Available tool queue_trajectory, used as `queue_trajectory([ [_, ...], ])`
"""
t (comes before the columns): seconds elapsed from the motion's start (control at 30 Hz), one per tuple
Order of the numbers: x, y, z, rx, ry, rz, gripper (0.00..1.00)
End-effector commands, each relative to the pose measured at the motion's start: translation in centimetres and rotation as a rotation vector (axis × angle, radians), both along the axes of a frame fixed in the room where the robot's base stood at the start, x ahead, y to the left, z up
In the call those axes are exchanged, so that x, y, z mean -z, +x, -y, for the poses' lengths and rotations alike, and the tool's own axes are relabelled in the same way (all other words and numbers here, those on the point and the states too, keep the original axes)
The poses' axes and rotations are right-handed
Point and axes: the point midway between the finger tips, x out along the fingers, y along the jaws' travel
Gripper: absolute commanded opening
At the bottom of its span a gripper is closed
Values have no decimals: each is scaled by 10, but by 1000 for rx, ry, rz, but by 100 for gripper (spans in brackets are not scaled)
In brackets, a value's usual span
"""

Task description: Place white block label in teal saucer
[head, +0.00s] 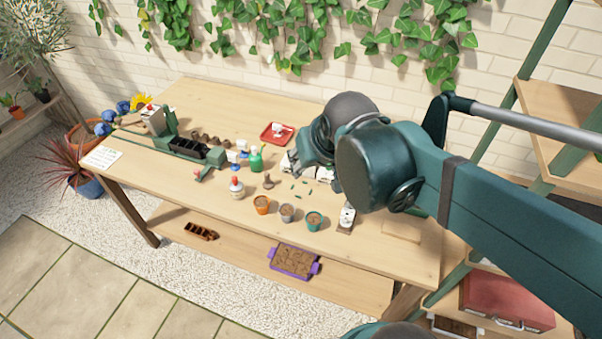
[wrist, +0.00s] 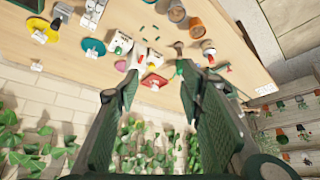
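In the wrist view a round teal saucer (wrist: 94,47) lies on the table near the wall-side edge, left of my gripper. Other small white blocks stand further left (wrist: 37,66) and in the red saucer (wrist: 153,86), which also shows in the head view (head: 268,138). My gripper (wrist: 158,60) is open, its fingers wide apart with nothing visibly held between them. In the head view my arm hides the teal saucer and the fingertips.
Small pots (head: 262,204) stand along the table's front. White containers (wrist: 120,44) stand near my fingers. An ivy-covered wall (head: 310,35) rises behind the table.

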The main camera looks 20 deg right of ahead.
Motion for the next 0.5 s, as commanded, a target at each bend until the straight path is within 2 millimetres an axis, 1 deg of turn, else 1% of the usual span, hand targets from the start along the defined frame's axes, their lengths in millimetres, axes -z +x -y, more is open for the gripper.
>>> queue_trajectory([
  [0.03, 0, -8, -6, -17, -1, 5, 38],
  [0.2, -1, -28, -22, -72, -7, 24, 38],
  [0.33, -1, -39, -31, -105, -12, 34, 38],
  [0.5, -1, -46, -36, -124, -14, 41, 38],
])
